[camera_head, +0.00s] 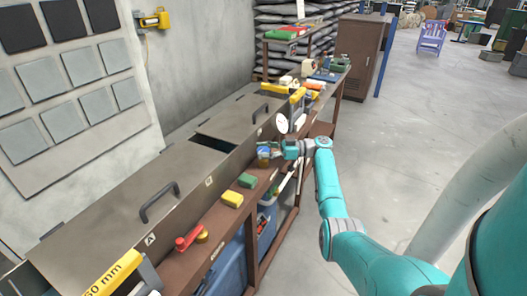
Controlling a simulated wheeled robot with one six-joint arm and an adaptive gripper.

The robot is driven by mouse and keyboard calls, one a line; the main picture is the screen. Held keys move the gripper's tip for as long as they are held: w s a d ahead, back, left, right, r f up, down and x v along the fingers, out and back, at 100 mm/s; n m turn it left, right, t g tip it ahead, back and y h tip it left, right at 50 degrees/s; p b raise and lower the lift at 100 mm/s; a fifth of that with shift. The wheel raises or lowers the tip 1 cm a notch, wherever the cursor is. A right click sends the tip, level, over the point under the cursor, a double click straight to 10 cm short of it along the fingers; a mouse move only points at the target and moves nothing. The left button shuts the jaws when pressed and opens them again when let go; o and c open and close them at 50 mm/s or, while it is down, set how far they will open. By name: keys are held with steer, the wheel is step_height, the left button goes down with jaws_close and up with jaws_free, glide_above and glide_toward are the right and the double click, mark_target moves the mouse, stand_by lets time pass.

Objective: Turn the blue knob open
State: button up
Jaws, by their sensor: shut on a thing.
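The blue knob (264,150) sits on the front ledge of the long brown bench, above a yellow-brown base. It is small and partly covered by my gripper. My gripper (269,152) reaches in from the right on my teal arm and is shut on the blue knob. The fingers are too small to see in detail, and the knob's exact angle cannot be told.
Along the same ledge (216,222) are a green block (247,180), a yellow block (232,199) and a red lever (189,238). A white round disc (282,123) stands just behind my gripper. Tools clutter the bench's far end.

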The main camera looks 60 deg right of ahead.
mark_target(263, 149)
steer(key=shift+f+n+g+y, duration=0.1)
steer(key=shift+n+g+y, duration=0.6)
steer(key=shift+y, duration=0.1)
steer(key=o, duration=1.2)
steer(key=shift+c, duration=0.2)
step_height(263, 149, up, 10)
